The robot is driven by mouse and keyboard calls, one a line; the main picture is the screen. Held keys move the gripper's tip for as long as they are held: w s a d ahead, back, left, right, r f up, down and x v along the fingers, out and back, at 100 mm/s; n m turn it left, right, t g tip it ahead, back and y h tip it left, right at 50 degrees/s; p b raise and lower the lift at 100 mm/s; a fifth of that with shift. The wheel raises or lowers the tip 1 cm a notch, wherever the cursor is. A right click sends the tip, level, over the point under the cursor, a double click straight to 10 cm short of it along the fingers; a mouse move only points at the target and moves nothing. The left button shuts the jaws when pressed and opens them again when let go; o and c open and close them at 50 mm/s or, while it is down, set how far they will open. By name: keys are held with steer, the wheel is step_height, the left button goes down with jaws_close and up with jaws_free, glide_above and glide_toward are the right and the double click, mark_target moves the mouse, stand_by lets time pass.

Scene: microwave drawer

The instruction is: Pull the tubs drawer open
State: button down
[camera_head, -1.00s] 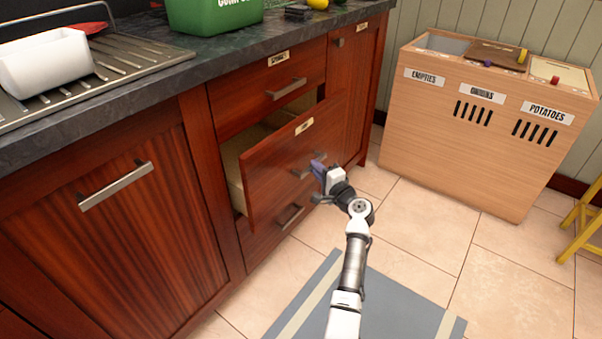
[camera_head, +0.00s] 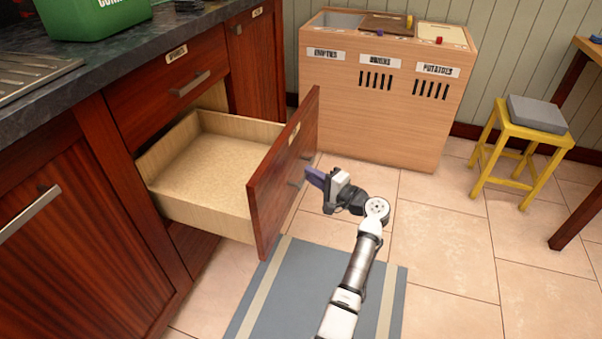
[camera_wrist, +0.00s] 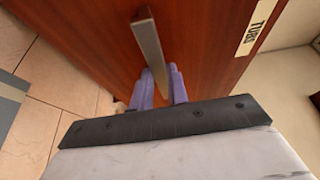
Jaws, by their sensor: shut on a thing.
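The tubs drawer (camera_head: 283,178) is pulled well out from the cabinet, and its pale wooden inside (camera_head: 212,168) looks empty. Its label reads TUBS in the wrist view (camera_wrist: 257,27). The drawer has a metal bar handle (camera_wrist: 149,45) on its reddish wood front. My gripper (camera_head: 314,178) is at the front of the drawer, on the handle. In the wrist view, its purple fingers (camera_wrist: 160,88) are shut on the handle, one on each side of the bar. The head view shows the handle only in part.
A closed drawer (camera_head: 180,80) sits above the open one. A wooden bin unit (camera_head: 375,120) labelled EMPTIES, ONIONS and POTATOES stands behind. A yellow stool (camera_head: 520,140) is at the right. A grey striped mat (camera_head: 260,310) lies on the tiled floor, which is clear around my arm.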

steer(key=shift+d, duration=0.15)
steer(key=c, duration=1.4)
jaws_free()
steer(key=shift+o, duration=0.2)
steer(key=shift+s+d, duration=0.1)
steer(key=shift+s, duration=0.05)
